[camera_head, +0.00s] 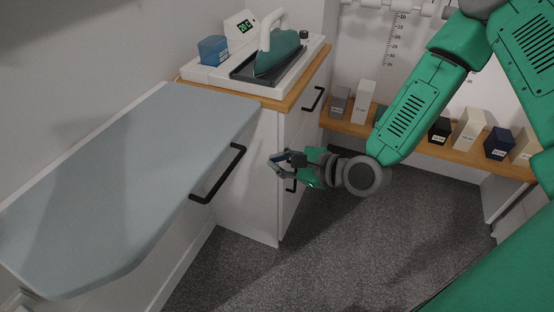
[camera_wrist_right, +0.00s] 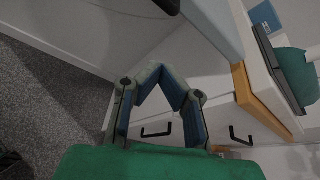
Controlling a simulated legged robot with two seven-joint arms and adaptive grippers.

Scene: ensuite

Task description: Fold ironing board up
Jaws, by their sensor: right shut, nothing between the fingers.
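The ironing board (camera_head: 140,165) is a long grey-blue panel lying flat, out from the wall at the left. A black bar handle (camera_head: 219,174) is on its right edge. My right gripper (camera_head: 276,163) is shut and empty, in front of the white cabinet and to the right of the handle, apart from it in the picture. In the right wrist view the shut fingertips (camera_wrist_right: 163,78) point towards the white cabinet front. Part of the board (camera_wrist_right: 213,22) shows at the top there, with a dark piece, probably the handle (camera_wrist_right: 165,4), beside it. My left gripper is not in view.
A white cabinet (camera_head: 248,185) with a wooden top stands beyond the board. It bears a green iron (camera_head: 278,55) on a tray and a blue box (camera_head: 213,50). A low wooden shelf (camera_head: 400,139) with several boxes runs along the back. The carpet (camera_head: 370,240) is clear.

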